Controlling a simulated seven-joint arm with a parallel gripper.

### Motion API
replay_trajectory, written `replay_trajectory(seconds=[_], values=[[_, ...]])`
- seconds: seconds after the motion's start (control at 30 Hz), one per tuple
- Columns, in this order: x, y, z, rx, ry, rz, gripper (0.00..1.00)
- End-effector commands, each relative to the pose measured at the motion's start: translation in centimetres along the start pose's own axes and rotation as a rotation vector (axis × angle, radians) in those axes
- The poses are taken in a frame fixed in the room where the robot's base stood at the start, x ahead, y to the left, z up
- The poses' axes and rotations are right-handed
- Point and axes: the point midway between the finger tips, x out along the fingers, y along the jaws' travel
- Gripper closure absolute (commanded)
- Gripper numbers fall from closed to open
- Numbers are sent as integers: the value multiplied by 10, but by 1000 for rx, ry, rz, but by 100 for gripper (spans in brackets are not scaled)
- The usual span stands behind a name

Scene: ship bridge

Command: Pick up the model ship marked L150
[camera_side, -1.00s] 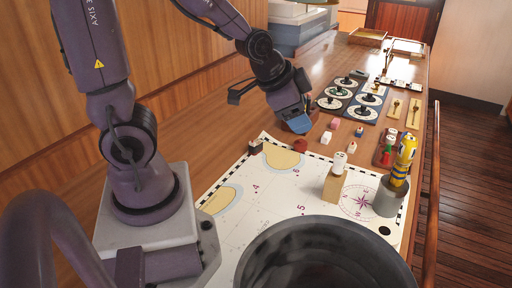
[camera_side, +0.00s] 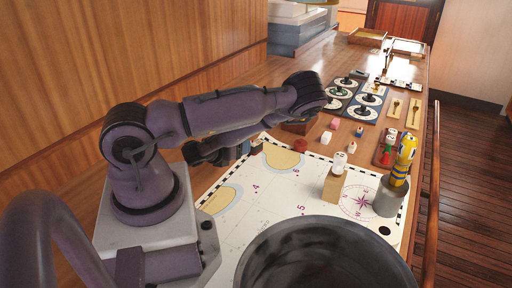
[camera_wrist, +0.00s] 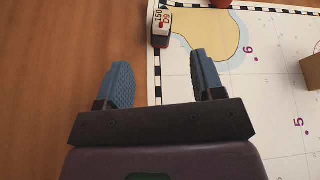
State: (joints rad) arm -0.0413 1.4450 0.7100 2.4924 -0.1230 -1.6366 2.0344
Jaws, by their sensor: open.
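The model ship (camera_wrist: 161,24) shows at the top of the wrist view, near the corner of the chart. It is a small dark and red block with a white top, on which I read "150" and "D9"; the far end is cut off by the picture edge. My gripper (camera_wrist: 161,78) is open and empty, its two blue fingers spread apart. The ship lies ahead of the fingers, roughly in line with the gap between them, and nothing touches it. In the side view my arm hides most of the ship and the gripper.
A red piece (camera_side: 300,146) lies right of the ship. A wooden block (camera_side: 333,187) with a white piece on it stands on the chart (camera_side: 265,205). A grey cup (camera_side: 388,197) holds a yellow figure. A large dark pot (camera_side: 325,225) fills the front.

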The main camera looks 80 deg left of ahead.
Motion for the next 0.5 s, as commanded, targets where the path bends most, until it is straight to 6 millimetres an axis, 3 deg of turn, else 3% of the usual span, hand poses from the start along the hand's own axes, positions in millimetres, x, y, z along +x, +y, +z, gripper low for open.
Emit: replay_trajectory(seconds=[0.1, 0.27, 0.5], values=[[-8, 9, -4, 177, -5, -50, 38], [-7, 10, -5, 263, -14, -86, 38], [34, 6, -4, 262, -18, -90, 38]])
